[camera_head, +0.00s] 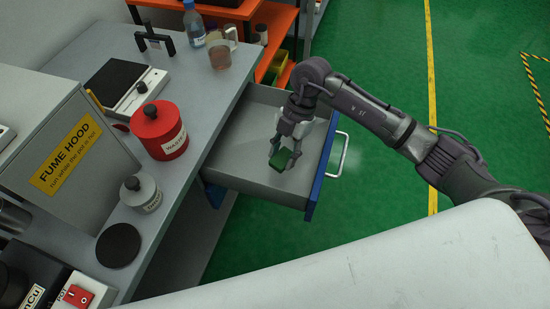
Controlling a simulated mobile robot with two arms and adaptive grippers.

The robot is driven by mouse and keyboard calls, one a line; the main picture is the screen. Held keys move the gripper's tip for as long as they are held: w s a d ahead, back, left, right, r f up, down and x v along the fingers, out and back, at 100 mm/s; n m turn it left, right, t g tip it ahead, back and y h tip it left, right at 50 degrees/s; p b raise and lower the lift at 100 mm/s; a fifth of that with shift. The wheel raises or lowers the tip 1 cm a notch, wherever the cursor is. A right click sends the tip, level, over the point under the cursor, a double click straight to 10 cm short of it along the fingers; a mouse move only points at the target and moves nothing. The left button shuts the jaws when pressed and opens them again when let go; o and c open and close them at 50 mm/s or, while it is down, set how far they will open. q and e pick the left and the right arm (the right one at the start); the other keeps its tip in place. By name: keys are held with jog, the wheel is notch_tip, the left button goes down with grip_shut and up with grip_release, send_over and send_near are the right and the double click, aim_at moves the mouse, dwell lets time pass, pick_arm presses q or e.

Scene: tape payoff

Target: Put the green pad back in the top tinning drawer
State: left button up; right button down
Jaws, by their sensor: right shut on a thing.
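The green pad (281,158) is held between the fingers of my right gripper (285,152), which is shut on it. My right arm comes in from the right, and the gripper points down over the open drawer (237,172). The drawer has a grey inside, a blue front and a pale handle (339,155), and it is pulled out from under the grey bench. The pad is over the drawer's inside; I cannot tell whether it touches the floor of the drawer. The rest of the drawer looks empty. My left gripper is not in view.
On the bench (190,85) stand a red waste can (158,131), a grey pot (141,192), a black disc (118,245), a scale (128,88) and a mug (219,56). A fume hood (75,160) stands at left. Green floor is clear right of the drawer.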

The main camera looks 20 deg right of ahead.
aim_at(283, 166)
jog(key=shift+f, duration=2.7)
jog(key=c, duration=0.6)
grip_release()
jog(key=shift+c, duration=0.2)
jog(key=v, duration=1.2)
jog(key=shift+b, duration=0.3)
jog(key=shift+r, duration=0.1)
